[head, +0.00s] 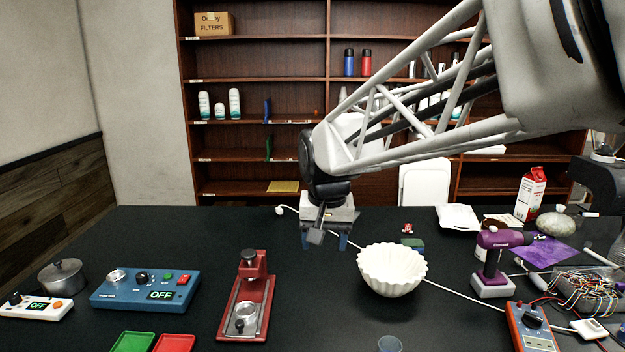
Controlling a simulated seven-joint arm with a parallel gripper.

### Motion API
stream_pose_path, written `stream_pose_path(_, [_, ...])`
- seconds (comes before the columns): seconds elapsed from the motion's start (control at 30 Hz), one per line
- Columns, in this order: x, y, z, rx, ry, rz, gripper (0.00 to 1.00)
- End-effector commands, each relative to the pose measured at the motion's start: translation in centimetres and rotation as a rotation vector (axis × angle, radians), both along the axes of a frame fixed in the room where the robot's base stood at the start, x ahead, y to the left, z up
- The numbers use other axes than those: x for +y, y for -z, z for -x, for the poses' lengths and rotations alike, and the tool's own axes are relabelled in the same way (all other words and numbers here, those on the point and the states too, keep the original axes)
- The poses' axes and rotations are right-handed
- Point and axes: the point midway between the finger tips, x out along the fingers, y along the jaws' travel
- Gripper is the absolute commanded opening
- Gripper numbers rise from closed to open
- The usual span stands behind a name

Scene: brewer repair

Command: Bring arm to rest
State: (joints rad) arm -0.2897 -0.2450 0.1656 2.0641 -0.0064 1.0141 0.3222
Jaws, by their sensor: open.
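My gripper (325,240) hangs at the end of my arm, pointing down over the middle of the black table (190,240). Its two blue fingertips are apart, and nothing shows between them. My arm reaches in from the upper right. A white fluted bowl (392,270) stands on the table to the right of my gripper and in front of it. A red device with a post and a round metal part (247,300) stands to the left and nearer.
A blue control box (146,290), a white control box (38,306) and a pot (62,276) are at left. Green (132,342) and red (174,343) trays lie in front. A purple drill (497,242), multimeter (531,328) and wires (588,288) crowd the right. Shelves (255,58) stand behind.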

Motion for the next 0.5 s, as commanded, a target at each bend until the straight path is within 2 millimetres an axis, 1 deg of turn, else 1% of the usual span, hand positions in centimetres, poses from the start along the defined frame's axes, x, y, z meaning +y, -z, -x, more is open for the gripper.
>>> stream_pose_path(0.03, [-1.4,0.0,1.2,-0.006,0.004,0.001,0.61])
stream_pose_path(0.2, [-5.0,0.5,5.1,-0.023,0.003,0.005,0.61])
stream_pose_path(0.37, [-8.2,1.2,8.9,-0.039,0.002,0.011,0.61])
stream_pose_path(0.5, [-10.5,2.2,12.3,-0.052,0.001,0.018,0.61])
